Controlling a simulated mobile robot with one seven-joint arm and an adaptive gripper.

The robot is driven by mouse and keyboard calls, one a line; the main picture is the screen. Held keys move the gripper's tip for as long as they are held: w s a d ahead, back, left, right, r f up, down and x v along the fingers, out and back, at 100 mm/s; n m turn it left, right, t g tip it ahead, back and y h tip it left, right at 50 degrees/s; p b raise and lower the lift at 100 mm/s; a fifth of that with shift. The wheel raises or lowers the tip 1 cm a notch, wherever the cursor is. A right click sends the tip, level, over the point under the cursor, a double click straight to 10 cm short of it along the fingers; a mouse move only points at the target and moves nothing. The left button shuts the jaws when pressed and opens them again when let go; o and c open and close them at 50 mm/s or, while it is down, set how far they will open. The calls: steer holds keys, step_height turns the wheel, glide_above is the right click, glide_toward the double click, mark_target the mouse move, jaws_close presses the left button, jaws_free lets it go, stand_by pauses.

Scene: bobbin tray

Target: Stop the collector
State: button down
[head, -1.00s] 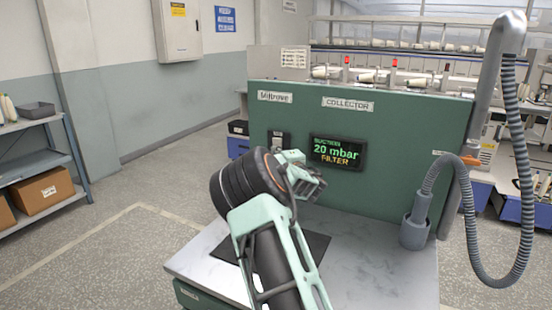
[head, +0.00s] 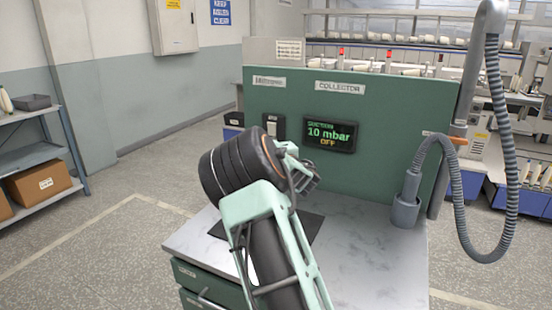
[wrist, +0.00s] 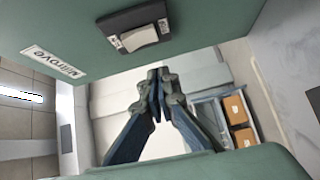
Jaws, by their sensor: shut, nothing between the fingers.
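The green collector panel (head: 390,105) stands upright at the back of the bench. Its display (head: 330,135) reads 10 mbar and OFF. A rocker switch (head: 273,126) sits on the panel left of the display; it also shows in the wrist view (wrist: 138,38), with a pale rocker in a dark frame. My gripper (head: 312,178) is in front of the panel, below and right of the switch in the head view. In the wrist view my gripper (wrist: 158,75) is shut and empty, with its fingertips apart from the switch.
A grey hose (head: 505,150) hangs in a loop at the right, with its nozzle in a holder (head: 405,208) on the bench. Shelves with a cardboard box (head: 38,182) stand at the left.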

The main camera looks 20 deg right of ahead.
steer(key=s, duration=0.7)
steer(key=shift+f, duration=0.3)
